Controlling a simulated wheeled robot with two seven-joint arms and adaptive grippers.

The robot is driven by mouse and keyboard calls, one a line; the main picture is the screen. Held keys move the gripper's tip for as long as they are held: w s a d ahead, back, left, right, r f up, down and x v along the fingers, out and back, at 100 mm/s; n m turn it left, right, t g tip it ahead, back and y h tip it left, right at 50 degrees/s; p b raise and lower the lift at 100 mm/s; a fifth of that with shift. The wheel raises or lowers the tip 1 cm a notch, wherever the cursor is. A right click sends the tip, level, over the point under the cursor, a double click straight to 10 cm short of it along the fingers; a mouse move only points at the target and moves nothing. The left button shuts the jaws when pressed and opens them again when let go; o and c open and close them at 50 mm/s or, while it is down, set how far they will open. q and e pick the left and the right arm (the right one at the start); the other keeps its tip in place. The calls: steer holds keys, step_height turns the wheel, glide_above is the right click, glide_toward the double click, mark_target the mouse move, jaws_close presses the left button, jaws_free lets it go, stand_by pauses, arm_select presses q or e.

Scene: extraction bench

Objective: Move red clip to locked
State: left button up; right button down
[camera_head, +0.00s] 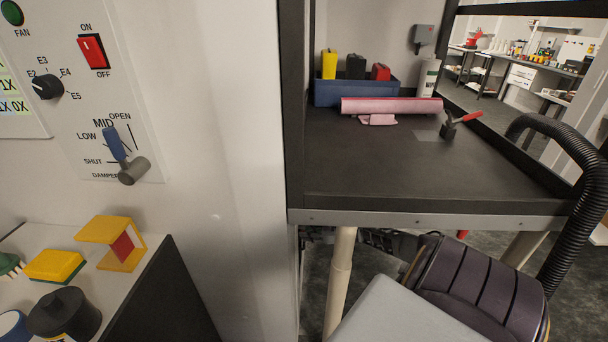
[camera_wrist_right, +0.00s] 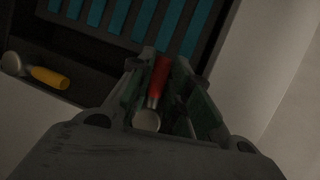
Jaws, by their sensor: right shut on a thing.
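The red clip (camera_wrist_right: 160,77) shows in the right wrist view, between the fingers of my right gripper (camera_wrist_right: 165,62). Its red handle points up in the picture from a pale round pivot (camera_wrist_right: 147,121), beside a dark frame with teal slats (camera_wrist_right: 145,18). The fingers are shut on the handle and hide part of its sides. A yellow clip (camera_wrist_right: 48,77) with its own round pivot lies to the left, apart from the gripper. In the head view I cannot clearly make out the right gripper's fingers beneath the bench. My left gripper is not in view.
The bench top (camera_head: 350,170) above holds a pink roll (camera_head: 390,105), a blue bin (camera_head: 340,92) and a red-handled clamp (camera_head: 460,122). A black hose (camera_head: 570,220) curves down at the right. A control panel (camera_head: 85,90) is on the left wall.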

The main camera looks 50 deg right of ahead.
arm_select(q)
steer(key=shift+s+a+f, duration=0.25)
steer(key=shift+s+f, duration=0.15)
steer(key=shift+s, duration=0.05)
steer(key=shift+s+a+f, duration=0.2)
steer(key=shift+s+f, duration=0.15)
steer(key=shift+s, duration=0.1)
arm_select(e)
steer(key=shift+s+a+m+g, duration=0.2)
steer(key=shift+m+g, duration=0.2)
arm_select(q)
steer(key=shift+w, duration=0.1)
arm_select(e)
steer(key=c, duration=1.3)
jaws_free()
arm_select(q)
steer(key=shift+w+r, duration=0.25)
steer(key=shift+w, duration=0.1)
arm_select(e)
steer(key=shift+s+d+r, duration=0.2)
steer(key=shift+s+d, duration=0.95)
steer(key=shift+s, duration=1)
steer(key=shift+s+d+r, duration=0.15)
steer(key=shift+s+d, duration=1)
steer(key=shift+s, duration=1.05)
steer(key=shift+s+d+r, duration=0.2)
steer(key=shift+s+d, duration=0.95)
steer(key=shift+s, duration=1)
